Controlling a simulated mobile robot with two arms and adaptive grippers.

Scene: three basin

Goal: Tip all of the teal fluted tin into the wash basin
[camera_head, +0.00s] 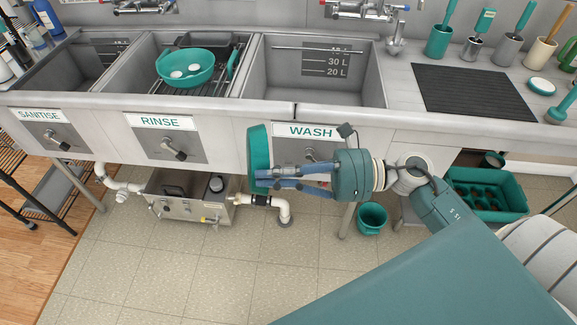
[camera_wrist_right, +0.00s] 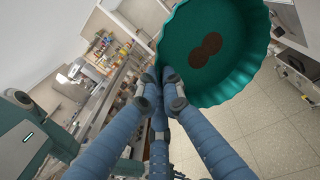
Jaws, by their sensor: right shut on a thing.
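The teal fluted tin (camera_head: 257,150) is held in my right gripper (camera_head: 262,180), in front of the sink's front panel by the WASH label. In the head view the tin stands nearly on edge. In the right wrist view the tin (camera_wrist_right: 243,60) shows its fluted wall and two brown round pieces (camera_wrist_right: 206,50) lying on its inside. The right fingers (camera_wrist_right: 160,82) are shut on the tin's rim. The wash basin (camera_head: 280,75) is behind and above the tin, with litre marks on its back wall; its visible inside looks empty. My left gripper is not in view.
The rinse basin (camera_head: 120,80) holds a teal pan (camera_head: 170,58) with white round pieces, on a rack. The sanitise basin (camera_head: 45,75) is at the left. A black drain mat (camera_head: 475,90) and several brushes in holders stand right of the wash basin. A faucet (camera_head: 365,10) is above.

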